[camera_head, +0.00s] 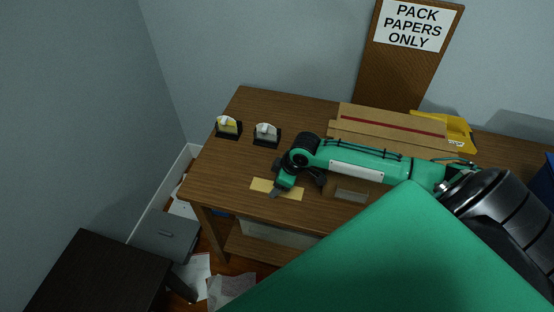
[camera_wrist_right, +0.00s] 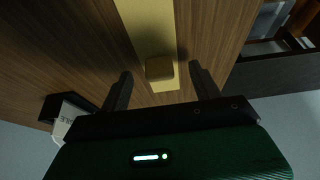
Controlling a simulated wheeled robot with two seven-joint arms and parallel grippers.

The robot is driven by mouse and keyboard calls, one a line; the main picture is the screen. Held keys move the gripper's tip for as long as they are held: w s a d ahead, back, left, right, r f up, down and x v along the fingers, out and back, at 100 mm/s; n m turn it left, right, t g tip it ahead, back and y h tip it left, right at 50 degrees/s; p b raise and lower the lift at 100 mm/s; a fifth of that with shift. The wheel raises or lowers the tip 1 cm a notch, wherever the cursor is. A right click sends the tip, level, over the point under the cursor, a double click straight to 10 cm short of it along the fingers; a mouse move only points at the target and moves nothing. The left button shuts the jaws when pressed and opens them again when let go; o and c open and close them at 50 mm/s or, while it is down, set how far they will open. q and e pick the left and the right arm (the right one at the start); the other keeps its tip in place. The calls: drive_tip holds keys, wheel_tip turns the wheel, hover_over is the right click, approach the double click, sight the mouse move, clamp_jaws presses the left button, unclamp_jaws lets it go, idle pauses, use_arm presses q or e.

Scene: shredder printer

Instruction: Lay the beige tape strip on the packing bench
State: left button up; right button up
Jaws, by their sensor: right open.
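The beige tape strip (camera_head: 262,185) lies flat on the wooden packing bench (camera_head: 215,180), near its front left edge. In the right wrist view the strip (camera_wrist_right: 143,30) runs down between the two fingers, with a small raised block (camera_wrist_right: 159,68) of similar colour near its end. My right gripper (camera_head: 276,192) is over the strip and hides part of it. In the wrist view the right gripper (camera_wrist_right: 161,80) is open, one finger on each side of the block, with gaps on both sides. My left gripper is not in view.
Two tape dispensers, one yellow (camera_head: 228,127) and one grey (camera_head: 266,134), stand at the back left of the bench. A cardboard box with a red line (camera_head: 390,119) and a yellow object (camera_head: 457,137) are behind my arm. A greyish strip (camera_head: 352,195) lies right of the gripper.

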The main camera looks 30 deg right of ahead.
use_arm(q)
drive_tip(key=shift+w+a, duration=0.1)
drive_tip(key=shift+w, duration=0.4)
use_arm(e)
drive_tip(key=v, duration=1.1)
drive_tip(key=shift+d+r, duration=0.1)
